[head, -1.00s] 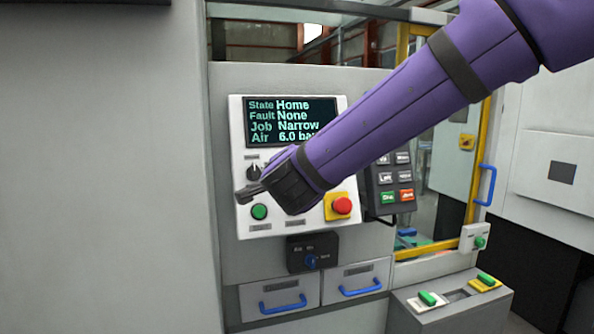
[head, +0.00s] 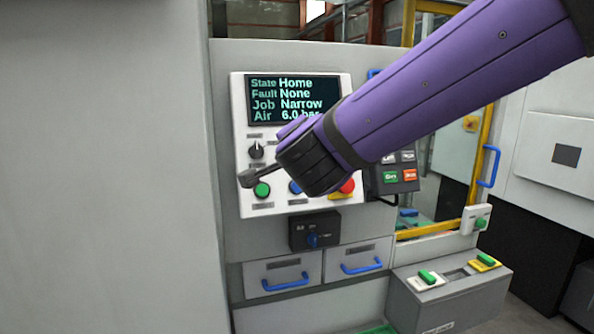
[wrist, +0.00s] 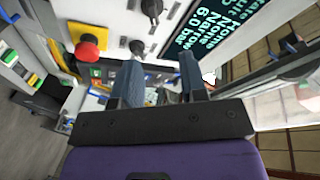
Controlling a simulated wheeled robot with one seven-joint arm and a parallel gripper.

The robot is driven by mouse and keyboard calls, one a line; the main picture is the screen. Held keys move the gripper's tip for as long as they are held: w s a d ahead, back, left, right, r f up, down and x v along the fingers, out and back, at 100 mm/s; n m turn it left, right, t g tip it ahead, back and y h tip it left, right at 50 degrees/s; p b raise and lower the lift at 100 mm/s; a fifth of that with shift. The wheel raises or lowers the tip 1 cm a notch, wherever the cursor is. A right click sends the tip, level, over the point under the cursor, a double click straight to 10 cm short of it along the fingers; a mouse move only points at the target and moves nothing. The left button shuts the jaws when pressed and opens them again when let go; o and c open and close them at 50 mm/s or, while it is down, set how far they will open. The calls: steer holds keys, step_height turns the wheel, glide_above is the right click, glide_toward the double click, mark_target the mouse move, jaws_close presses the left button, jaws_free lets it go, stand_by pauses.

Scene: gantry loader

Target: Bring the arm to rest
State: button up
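My arm (head: 455,88) is purple and reaches in from the upper right in the head view. My gripper (head: 247,178) is in front of the control panel (head: 240,130), its tip just above and left of the green button (head: 262,190) in the picture. In the wrist view the two blue-grey fingers of my gripper (wrist: 160,72) stand apart with nothing between them, so it is open and empty. The screen (head: 295,100) reads State Home, Fault None, Job Narrow, Air 6.0 bar. My gripper and arm partly cover the red button (head: 347,186).
A keypad pendant (head: 400,176) hangs right of the panel, partly behind my arm. A yellow-framed door (head: 480,165) with a blue handle (head: 488,165) is farther right. Below are a selector box (head: 314,230), two blue-handled drawers (head: 283,270) and a grey pedestal (head: 450,305) with green-topped parts.

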steer(key=s+d+f+n+g, duration=0.3)
steer(key=s+d+n+g, duration=0.2)
steer(key=s+d, duration=0.7)
steer(key=s+d+f+n+g, duration=0.4)
steer(key=s+d, duration=0.7)
steer(key=d, duration=0.5)
steer(key=shift+s+d+n+g+h, duration=0.4)
steer(key=shift+n+g, duration=0.2)
steer(key=shift+g, duration=0.3)
steer(key=shift+f, duration=0.1)
